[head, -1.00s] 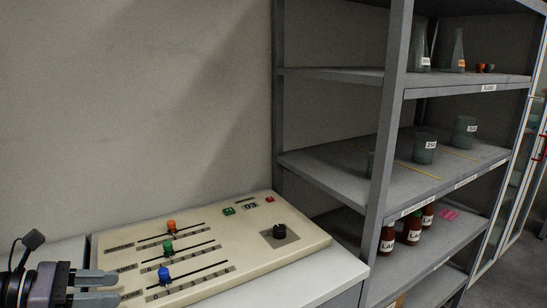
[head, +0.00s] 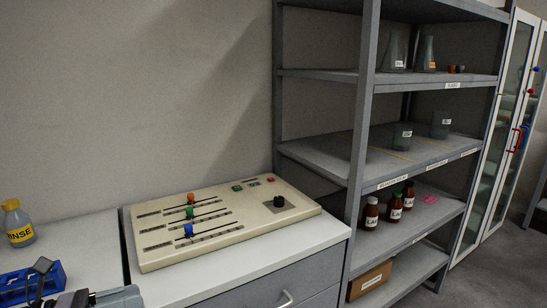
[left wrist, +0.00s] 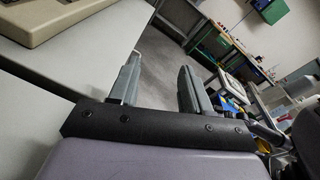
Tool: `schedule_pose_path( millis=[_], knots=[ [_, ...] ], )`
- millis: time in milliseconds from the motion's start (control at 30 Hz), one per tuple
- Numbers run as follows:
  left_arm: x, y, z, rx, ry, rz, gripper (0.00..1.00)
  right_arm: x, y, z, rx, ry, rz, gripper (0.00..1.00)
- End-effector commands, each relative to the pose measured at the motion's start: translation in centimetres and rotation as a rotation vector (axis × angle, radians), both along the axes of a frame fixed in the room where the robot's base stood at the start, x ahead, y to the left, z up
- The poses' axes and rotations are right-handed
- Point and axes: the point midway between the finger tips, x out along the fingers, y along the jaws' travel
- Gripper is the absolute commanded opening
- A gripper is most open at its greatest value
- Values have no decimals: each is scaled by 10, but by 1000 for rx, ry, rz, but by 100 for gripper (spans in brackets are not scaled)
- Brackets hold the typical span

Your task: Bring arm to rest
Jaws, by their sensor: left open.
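My left gripper shows in the head view (head: 90,297) at the bottom left, cut off by the frame edge, low in front of the white counter (head: 85,250). In the left wrist view its two grey fingers (left wrist: 158,85) are apart with nothing between them, beside the counter edge, with floor beyond. The cream control panel (head: 225,222) lies on the counter, apart from the gripper. It carries orange, green and blue slider knobs and a black dial. My right gripper is in neither view.
A rinse bottle (head: 18,222) and a blue rack (head: 30,284) stand at the left. A grey shelf unit (head: 365,130) with glassware and brown bottles is at the right, with a glass-door cabinet (head: 510,130) beyond it. Floor is clear in front of the shelves.

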Motion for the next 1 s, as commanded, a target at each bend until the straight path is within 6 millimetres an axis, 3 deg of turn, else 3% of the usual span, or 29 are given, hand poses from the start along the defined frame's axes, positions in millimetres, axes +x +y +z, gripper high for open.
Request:
schedule_pose_path(
  millis=[100,267,367,500,600,700,800,1000],
  knots=[
    [-7,-19,-9,-389,224,137,48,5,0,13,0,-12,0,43],
    [-20,-21,-43,-936,602,377,48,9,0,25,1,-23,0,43],
    [-37,-20,-81,-1275,866,553,48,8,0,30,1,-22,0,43],
    [-81,-27,-144,-1706,1229,821,48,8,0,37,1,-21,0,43],
    [-117,-40,-180,-1942,1439,995,48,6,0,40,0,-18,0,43],
    [-147,-54,-203,-2103,1585,1125,48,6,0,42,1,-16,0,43],
    [-164,-63,-215,-2187,1665,1201,48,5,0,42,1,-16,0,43],
    [-170,-66,-219,-2217,1695,1230,48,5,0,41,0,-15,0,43]
  ],
)
